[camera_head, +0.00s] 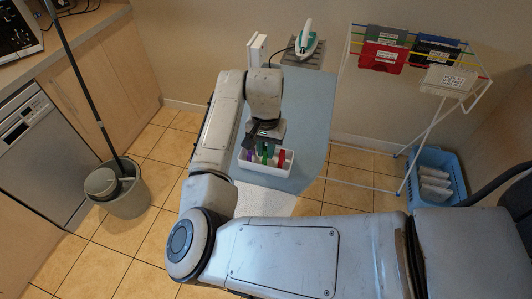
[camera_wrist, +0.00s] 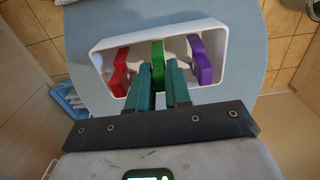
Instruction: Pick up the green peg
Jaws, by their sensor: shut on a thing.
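The green peg (camera_wrist: 157,50) stands between the red peg (camera_wrist: 119,75) and the purple peg (camera_wrist: 201,62) in a white tray (camera_wrist: 95,58). In the head view the green peg (camera_head: 265,158) shows in the middle of the white tray (camera_head: 262,169), below my gripper (camera_head: 265,141). In the wrist view the two teal fingers of my gripper (camera_wrist: 159,68) reach over the tray's near wall and are shut on the green peg, one on each side. The peg's lower part is hidden by the fingers, and I cannot tell whether it touches the tray floor.
The tray rests on a blue ironing board (camera_head: 308,105) with an iron (camera_head: 306,44) at its far end. A drying rack (camera_head: 430,120) and a blue basket (camera_head: 458,180) stand right. A mop bucket (camera_head: 118,193) stands left on the tiles.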

